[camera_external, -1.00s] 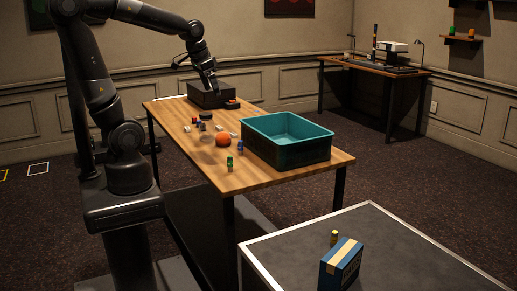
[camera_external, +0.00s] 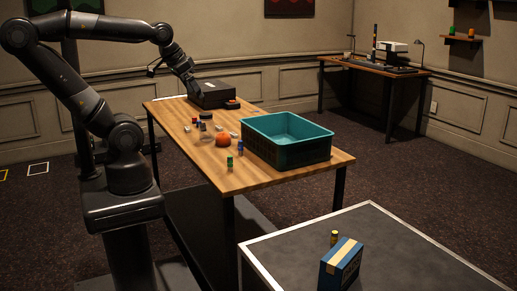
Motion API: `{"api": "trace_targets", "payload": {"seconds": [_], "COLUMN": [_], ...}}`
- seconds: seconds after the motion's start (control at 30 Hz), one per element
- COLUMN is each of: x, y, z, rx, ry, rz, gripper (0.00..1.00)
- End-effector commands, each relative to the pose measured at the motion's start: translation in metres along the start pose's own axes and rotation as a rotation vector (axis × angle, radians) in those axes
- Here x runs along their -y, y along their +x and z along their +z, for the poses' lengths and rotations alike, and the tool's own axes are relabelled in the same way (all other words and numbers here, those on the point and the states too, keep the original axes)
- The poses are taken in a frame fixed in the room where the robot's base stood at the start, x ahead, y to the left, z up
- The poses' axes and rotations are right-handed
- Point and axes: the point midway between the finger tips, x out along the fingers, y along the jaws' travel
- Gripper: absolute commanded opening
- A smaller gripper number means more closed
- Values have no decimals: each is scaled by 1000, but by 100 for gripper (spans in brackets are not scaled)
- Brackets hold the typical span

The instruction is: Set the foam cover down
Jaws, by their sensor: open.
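My gripper (camera_external: 190,88) is at the far end of the wooden table, at the left side of a black box (camera_external: 212,94). Its fingers are small and dark here, and I see nothing held between them. I cannot pick out the foam cover for certain. A round orange thing (camera_external: 223,140) lies mid-table, well in front of my gripper, but I cannot tell whether it is foam. A small orange-red item (camera_external: 232,104) sits at the right of the black box.
On the wooden table (camera_external: 200,164) stand a teal crate (camera_external: 256,146), a clear jar with a dark lid (camera_external: 206,128), a green bottle (camera_external: 229,162) and a blue one (camera_external: 240,147). A grey-topped table (camera_external: 400,250) in front holds a blue box (camera_external: 340,265).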

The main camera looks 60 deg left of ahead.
Motion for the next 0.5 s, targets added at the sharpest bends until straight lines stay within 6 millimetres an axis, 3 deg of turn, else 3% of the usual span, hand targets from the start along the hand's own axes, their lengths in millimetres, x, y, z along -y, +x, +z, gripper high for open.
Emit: {"api": "trace_targets", "payload": {"seconds": [0.17,0.5], "x": [15,80], "y": [16,75], "z": [-5,-22], "rx": [77,390], "ry": [74,419], "rz": [-60,-273], "gripper": [83,83]}}
